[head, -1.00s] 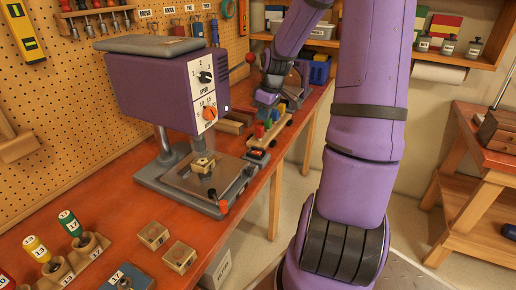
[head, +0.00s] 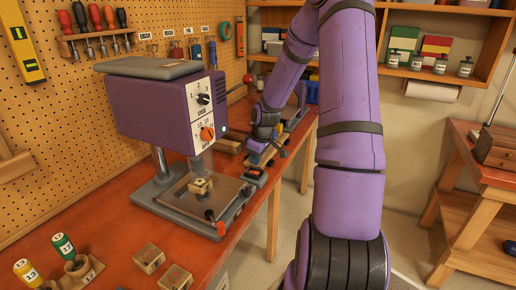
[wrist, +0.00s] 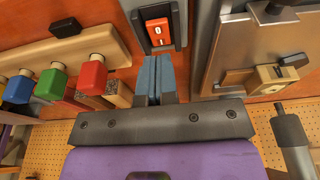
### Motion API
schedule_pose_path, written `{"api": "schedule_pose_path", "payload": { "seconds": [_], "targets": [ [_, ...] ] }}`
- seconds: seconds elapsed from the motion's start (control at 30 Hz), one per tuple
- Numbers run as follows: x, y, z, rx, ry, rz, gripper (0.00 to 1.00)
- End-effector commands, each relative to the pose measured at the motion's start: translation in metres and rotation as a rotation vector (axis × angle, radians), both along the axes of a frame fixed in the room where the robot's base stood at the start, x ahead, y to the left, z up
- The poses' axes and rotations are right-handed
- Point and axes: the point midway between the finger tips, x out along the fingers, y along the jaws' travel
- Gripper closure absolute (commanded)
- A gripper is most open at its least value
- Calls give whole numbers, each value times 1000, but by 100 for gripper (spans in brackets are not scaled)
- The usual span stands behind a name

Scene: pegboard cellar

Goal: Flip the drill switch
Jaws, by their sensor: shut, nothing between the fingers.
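The drill switch (wrist: 158,32) is a red rocker marked 0 and 1 in a dark housing with a grey surround, at the top centre of the wrist view. In the head view the switch (head: 255,172) sits small on the bench beside the drill press base. My gripper (wrist: 153,60) is shut and empty, its blue fingertips pointing at the near end of the switch. I cannot tell whether they touch it. In the head view my gripper (head: 258,154) is just above and behind the switch. The purple drill press (head: 165,110) stands to the left.
A wooden rack with blue, green and red blocks (wrist: 92,73) lies left of the switch in the wrist view. The drill press base plate (wrist: 238,40) with a small clamped block (wrist: 275,77) is to the right.

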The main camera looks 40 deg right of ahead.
Motion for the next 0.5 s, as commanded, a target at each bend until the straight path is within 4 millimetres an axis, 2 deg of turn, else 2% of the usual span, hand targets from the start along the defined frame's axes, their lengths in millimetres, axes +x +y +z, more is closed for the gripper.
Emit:
{"api": "schedule_pose_path", "payload": {
  "seconds": [0.03,0.2,0.5],
  "targets": [
    [-3,-1,-9,2,4,-1,100],
    [-5,-2,-27,0,1,0,100],
    [-7,-3,-35,0,0,-1,100]
  ]
}}
